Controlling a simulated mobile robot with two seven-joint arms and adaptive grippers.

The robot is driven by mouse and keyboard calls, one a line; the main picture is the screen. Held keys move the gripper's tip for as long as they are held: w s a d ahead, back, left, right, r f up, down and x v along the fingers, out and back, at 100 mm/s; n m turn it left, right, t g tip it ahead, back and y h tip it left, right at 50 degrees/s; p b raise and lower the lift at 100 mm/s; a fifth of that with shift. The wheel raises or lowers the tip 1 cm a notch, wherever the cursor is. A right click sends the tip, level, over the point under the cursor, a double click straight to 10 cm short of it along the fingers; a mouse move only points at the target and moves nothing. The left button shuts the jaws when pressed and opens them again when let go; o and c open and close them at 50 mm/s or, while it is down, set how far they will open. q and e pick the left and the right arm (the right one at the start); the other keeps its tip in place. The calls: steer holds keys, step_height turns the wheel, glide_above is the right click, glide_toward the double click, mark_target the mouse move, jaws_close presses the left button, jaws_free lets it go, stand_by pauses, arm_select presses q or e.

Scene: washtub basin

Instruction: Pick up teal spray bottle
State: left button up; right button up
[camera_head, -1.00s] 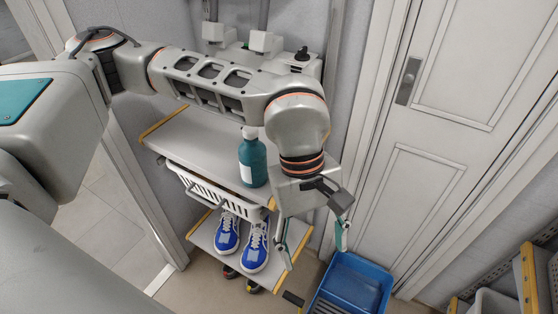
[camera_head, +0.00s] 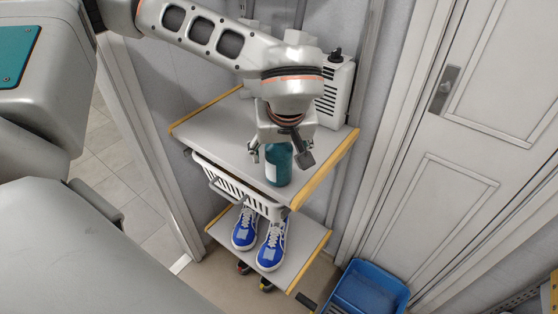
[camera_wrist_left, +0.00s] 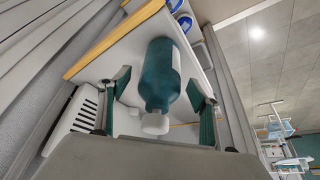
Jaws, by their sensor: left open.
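The teal spray bottle (camera_head: 279,170) stands on the top shelf board (camera_head: 225,135) near its front edge. Its upper part is hidden behind my left gripper in the head view. In the left wrist view the teal bottle (camera_wrist_left: 160,72), with its white cap (camera_wrist_left: 155,124) and pale label, shows between the two fingers. My left gripper (camera_head: 281,154) is open above and around the bottle, one finger on each side. In the left wrist view there are gaps between the fingers of the gripper (camera_wrist_left: 158,92) and the bottle. My right gripper is not in view.
A white vented box (camera_head: 337,95) stands at the back right of the top board. A white basket (camera_head: 235,185) hangs beneath it. Blue shoes (camera_head: 271,246) sit on the lower shelf. A blue bin (camera_head: 368,290) is on the floor, near the door (camera_head: 440,190).

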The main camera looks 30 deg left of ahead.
arm_select(q)
steer(key=x, duration=0.3)
steer(key=shift+f, duration=0.3)
steer(key=c, duration=1.5)
steer(key=shift+r, duration=0.15)
